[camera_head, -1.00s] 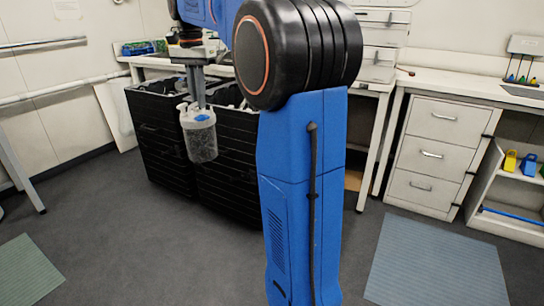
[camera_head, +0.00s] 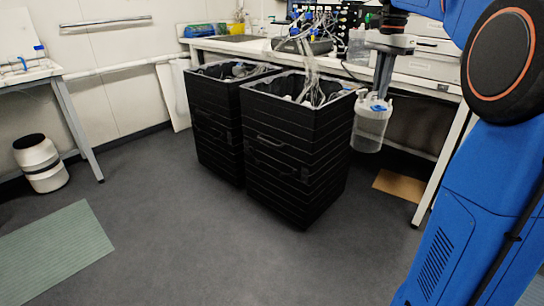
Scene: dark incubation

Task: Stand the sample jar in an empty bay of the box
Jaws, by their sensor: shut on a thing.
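The sample jar (camera_head: 369,130) is a clear plastic jar with a whitish lid, hanging roughly upright in the air. My gripper (camera_head: 381,88) points down and is shut on it at the lid. The jar is beside the right side of the nearer black bin (camera_head: 297,150), in picture terms. I cannot tell the gap between them. No box with clear bays can be made out in this view.
A second black bin (camera_head: 214,135) stands left of the first; both hold cables or loose items. A cluttered bench (camera_head: 230,46) runs behind. A white bin (camera_head: 40,163) and a green mat (camera_head: 52,250) lie left. The grey floor in front is clear.

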